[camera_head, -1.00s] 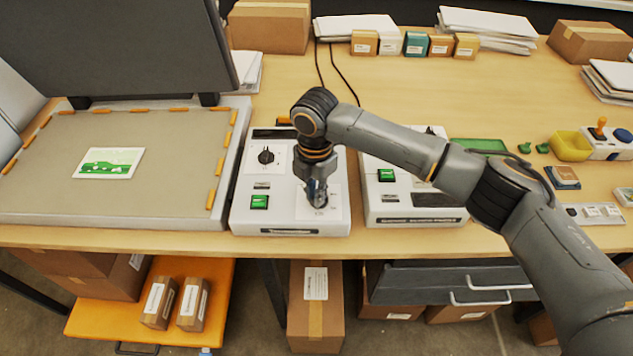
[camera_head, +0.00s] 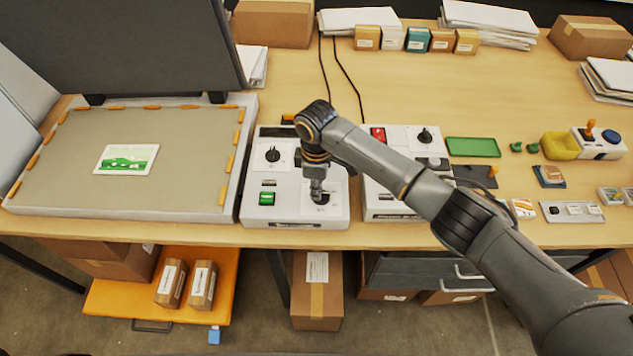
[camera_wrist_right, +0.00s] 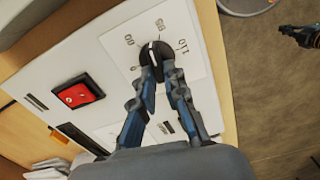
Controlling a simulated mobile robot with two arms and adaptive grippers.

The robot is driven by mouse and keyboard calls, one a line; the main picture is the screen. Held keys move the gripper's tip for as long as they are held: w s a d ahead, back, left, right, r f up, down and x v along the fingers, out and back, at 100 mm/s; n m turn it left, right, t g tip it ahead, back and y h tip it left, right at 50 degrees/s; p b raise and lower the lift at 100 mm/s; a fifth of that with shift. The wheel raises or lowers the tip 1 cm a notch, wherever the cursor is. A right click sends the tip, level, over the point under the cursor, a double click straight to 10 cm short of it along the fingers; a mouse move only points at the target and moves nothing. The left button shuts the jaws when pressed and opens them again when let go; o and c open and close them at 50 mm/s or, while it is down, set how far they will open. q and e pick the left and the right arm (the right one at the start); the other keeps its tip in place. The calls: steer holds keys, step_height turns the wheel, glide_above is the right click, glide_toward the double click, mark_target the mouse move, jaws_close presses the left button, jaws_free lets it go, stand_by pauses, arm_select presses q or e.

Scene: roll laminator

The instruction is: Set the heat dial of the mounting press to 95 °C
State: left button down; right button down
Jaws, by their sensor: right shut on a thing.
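The white control box (camera_head: 252,221) stands on the bench right of the press plate. My right gripper (camera_head: 319,196) points down at its lower right dial. In the right wrist view, the gripper (camera_wrist_right: 162,72) is shut on the black heat dial (camera_wrist_right: 150,54), with its fingertips on both sides. The scale around it runs from 0 through 80 and 95 to 110. The dial's white mark seems to point between 80 and 95; its exact place is hard to read. My left gripper does not show in the head view.
A second control box (camera_head: 395,213) stands close on the right, partly behind my arm. The press plate (camera_head: 70,195) lies left.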

steer(key=shift+w+r+m+p, duration=0.15)
steer(key=shift+m+p, duration=0.4)
steer(key=shift+m, duration=0.65)
steer(key=shift+w+d+m+p, duration=0.1)
steer(key=shift+m+p, duration=0.25)
steer(key=shift+m, duration=0.65)
steer(key=c, duration=1.4)
jaws_free()
step_height(320, 180, up, 12)
steer(key=shift+f, duration=0.1)
